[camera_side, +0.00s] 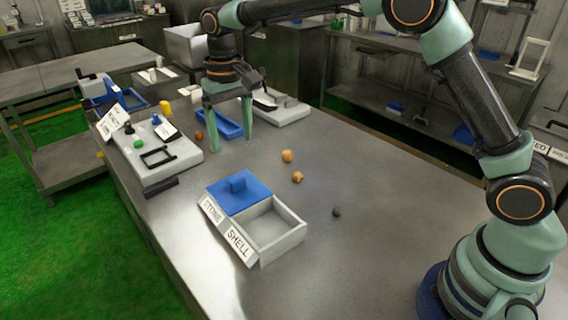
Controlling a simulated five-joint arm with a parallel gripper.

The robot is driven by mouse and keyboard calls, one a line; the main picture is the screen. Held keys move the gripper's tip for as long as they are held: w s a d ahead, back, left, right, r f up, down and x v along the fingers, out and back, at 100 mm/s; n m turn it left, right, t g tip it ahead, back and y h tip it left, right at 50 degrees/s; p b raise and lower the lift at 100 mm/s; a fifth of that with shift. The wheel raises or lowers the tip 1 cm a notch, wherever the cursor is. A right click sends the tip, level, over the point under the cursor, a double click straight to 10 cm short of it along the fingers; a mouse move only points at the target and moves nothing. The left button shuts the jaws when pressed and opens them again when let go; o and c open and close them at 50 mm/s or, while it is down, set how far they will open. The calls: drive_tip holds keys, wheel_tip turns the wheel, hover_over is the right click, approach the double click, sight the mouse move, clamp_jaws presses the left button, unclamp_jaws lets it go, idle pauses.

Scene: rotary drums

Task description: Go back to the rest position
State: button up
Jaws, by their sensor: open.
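My gripper (230,143) points down over the far part of the metal table. Its two green fingers are apart and nothing shows between them. A blue tray (226,126) lies just behind the fingers. A small brown ball (199,135) is just left of the left finger. I cannot tell whether the fingertips touch the table. My arm reaches from the right side across the top of the picture.
A grey station (160,170) stands left. The table's right part is clear.

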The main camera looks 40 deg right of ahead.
drive_tip(key=shift+r, duration=0.1)
drive_tip(key=s+d+r+t, duration=0.3)
drive_tip(key=s+d+r, duration=0.6)
drive_tip(key=s, duration=0.1)
drive_tip(key=s+d+f+t, duration=0.2)
drive_tip(key=s+d, duration=0.3)
drive_tip(key=s, duration=0.6)
drive_tip(key=shift+d+f+n+t, duration=0.3)
drive_tip(key=shift+d+f, duration=0.05)
drive_tip(key=shift+f, duration=0.2)
